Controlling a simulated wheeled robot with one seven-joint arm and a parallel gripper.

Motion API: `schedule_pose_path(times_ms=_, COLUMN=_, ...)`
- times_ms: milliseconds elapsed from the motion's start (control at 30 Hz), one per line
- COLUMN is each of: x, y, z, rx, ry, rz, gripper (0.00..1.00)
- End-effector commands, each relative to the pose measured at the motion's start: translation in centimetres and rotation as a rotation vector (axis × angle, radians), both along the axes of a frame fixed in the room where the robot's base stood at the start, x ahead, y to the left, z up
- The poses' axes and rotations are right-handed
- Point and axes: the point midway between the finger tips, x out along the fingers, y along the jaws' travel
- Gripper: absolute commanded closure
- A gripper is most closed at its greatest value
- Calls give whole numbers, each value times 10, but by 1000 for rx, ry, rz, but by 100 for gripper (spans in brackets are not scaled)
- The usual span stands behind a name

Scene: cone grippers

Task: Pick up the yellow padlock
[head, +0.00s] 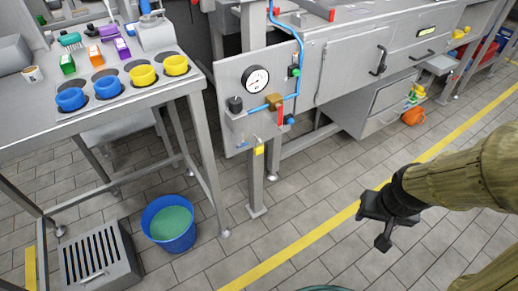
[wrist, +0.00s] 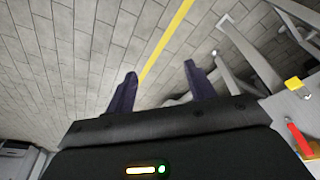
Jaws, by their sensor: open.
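The yellow padlock (head: 259,150) hangs at the lower edge of the grey gauge panel (head: 232,78), below the red valve handle (head: 280,116). In the wrist view the padlock (wrist: 293,83) shows small at the right edge, above the red handle (wrist: 299,140). My gripper (head: 374,226) is to the right of and below the padlock in the head view, over the tiled floor and well apart from it. In the wrist view its two dark fingers (wrist: 160,73) are spread, with nothing between them.
A steel bench (head: 350,75) with drawers stands behind, right of the panel. A table (head: 130,115) with blue and yellow rings is at left. A blue bucket (head: 168,240) stands on the floor. The tiled floor between panel and gripper is clear, crossed by a yellow line (head: 300,240).

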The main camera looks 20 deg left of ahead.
Motion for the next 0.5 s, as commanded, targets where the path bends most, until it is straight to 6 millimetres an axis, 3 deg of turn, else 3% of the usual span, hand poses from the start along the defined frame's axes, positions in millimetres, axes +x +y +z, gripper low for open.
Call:
schedule_pose_path(times_ms=267, x=57, y=30, z=-12, rx=-30, ry=-162, rz=228, gripper=45)
schedule_pose_path(times_ms=500, x=100, y=87, z=-27, rx=26, ry=-374, rz=488, gripper=45)
